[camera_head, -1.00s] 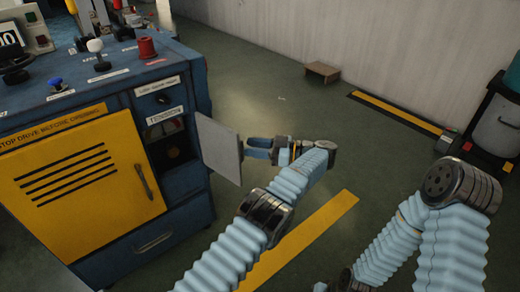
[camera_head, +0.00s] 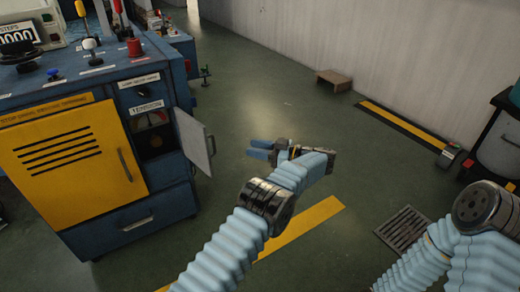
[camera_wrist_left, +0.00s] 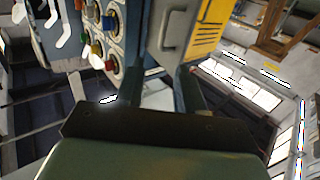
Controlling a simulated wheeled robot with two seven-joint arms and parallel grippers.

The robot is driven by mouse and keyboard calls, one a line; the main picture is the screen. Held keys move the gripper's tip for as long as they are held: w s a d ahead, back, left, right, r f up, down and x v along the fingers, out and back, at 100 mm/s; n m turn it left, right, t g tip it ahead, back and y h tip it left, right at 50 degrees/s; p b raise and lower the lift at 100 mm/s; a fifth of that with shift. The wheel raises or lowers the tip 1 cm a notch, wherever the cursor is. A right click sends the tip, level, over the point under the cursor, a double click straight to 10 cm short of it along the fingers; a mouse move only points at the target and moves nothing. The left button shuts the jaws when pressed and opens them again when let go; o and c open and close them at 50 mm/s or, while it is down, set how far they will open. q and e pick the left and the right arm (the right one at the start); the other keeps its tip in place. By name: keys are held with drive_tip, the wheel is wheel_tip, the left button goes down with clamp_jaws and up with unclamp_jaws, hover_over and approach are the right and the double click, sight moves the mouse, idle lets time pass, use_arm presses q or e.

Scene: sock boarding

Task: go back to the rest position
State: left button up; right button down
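My left gripper (camera_head: 259,149) is held in the air over the floor, right of the blue machine (camera_head: 132,221). Its two blue fingers are apart with nothing between them. In the left wrist view the fingers (camera_wrist_left: 135,90) also stand wide apart and empty. The small grey door (camera_head: 195,143) of the machine's TENSION compartment (camera_head: 152,138) stands open, left of the gripper and clear of it. My right arm enters at the lower right; its gripper is out of view.
The machine has a yellow front panel (camera_head: 72,158) and a red knob (camera_head: 134,47) on top. A small brown step (camera_head: 333,80) stands by the wall. Green floor lies open around the left gripper.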

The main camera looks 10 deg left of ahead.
use_arm(q)
drive_tip(key=w+a+f+m+t+h+p, duration=0.2)
drive_tip(key=w+a+f+m+t+h, duration=0.25)
drive_tip(key=a+f+m+t, duration=0.4)
drive_tip(key=s+d+f+m+t+h, duration=0.1)
drive_tip(key=s+f+m+h, duration=0.1)
drive_tip(key=f+h, duration=0.3)
drive_tip(key=s+d+f+m+h, duration=0.1)
drive_tip(key=s+f+m+h, duration=0.15)
drive_tip(key=f, duration=0.45)
drive_tip(key=s+d+f+m+g+h+p, duration=0.1)
drive_tip(key=s+d+f+g+h, duration=0.15)
drive_tip(key=s, duration=0.35)
drive_tip(key=s+d+f+g+h, duration=0.1)
drive_tip(key=s+d+f+h, duration=0.1)
drive_tip(key=s+f+h, duration=0.3)
drive_tip(key=s+d+g+h, duration=0.1)
drive_tip(key=s+d+g, duration=0.2)
drive_tip(key=s, duration=0.9)
drive_tip(key=s+d+r+m+g+h, duration=0.1)
drive_tip(key=s+d+g, duration=0.2)
drive_tip(key=s, duration=0.9)
drive_tip(key=shift+s+r+h+p, duration=0.15)
drive_tip(key=shift+s+h+p, duration=0.15)
drive_tip(key=shift+h, duration=0.05)
